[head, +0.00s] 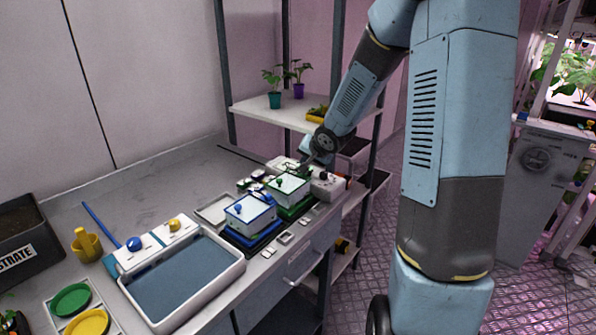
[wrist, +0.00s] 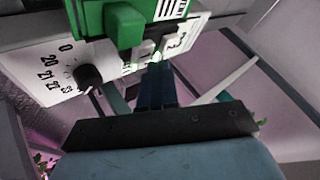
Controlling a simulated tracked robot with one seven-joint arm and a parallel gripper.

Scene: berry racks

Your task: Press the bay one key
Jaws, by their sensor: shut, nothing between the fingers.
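In the wrist view a white control box (wrist: 40,68) carries two small pale keys, marked 1 (wrist: 146,50) and 2 (wrist: 172,43). My gripper (wrist: 157,72) is shut and empty, with its dark fingers pointing at the keys. The fingertips overlap the lower edge of the key marked 1 in the picture; I cannot tell whether they touch it. A small green glow shows by the tips. In the head view my gripper (head: 306,163) is at the far right of the bench, above the white boxes, and the keys are too small to make out.
A black dial (wrist: 89,77) with numbers sits left of the keys. A green block (wrist: 125,24) stands close above them. On the bench, a blue-based white box (head: 250,214) and a green-based one (head: 289,188) stand near my gripper. A shelf (head: 275,108) with plants is behind.

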